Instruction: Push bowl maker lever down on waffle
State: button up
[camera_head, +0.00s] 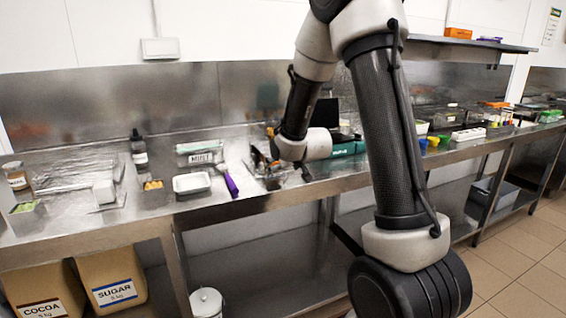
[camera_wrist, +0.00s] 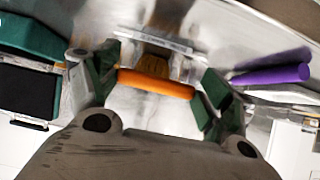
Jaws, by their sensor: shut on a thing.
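My gripper (camera_wrist: 158,88) shows in the wrist view with its two green-padded fingers at either end of an orange bar-shaped lever handle (camera_wrist: 155,84). The fingers are shut on this handle, which lies almost level across the picture. A brown, waffle-like piece (camera_wrist: 152,66) shows just beyond the handle, partly hidden by it. A bright metal part lies behind that piece. In the head view my gripper (camera_head: 265,163) is low over the counter, partly hidden by my wrist. The lever and the waffle cannot be made out clearly there.
A purple-handled tool (camera_head: 230,183) lies right of the handle in the wrist view (camera_wrist: 272,75). A teal appliance (camera_head: 345,149) stands close by on the steel counter (camera_head: 130,222). A white tray (camera_head: 191,183) and several containers stand left of my gripper.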

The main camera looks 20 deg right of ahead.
jog(key=shift+s+d+f, duration=0.1)
jog(key=shift+s+f, duration=0.25)
jog(key=shift+f, duration=0.3)
jog(key=o, duration=1.4)
jog(key=shift+w, duration=0.1)
jog(key=shift+r, duration=0.15)
jog(key=shift+w, duration=0.1)
jog(key=shift+r, duration=0.2)
jog(key=v, duration=1.2)
jog(key=shift+f, duration=0.1)
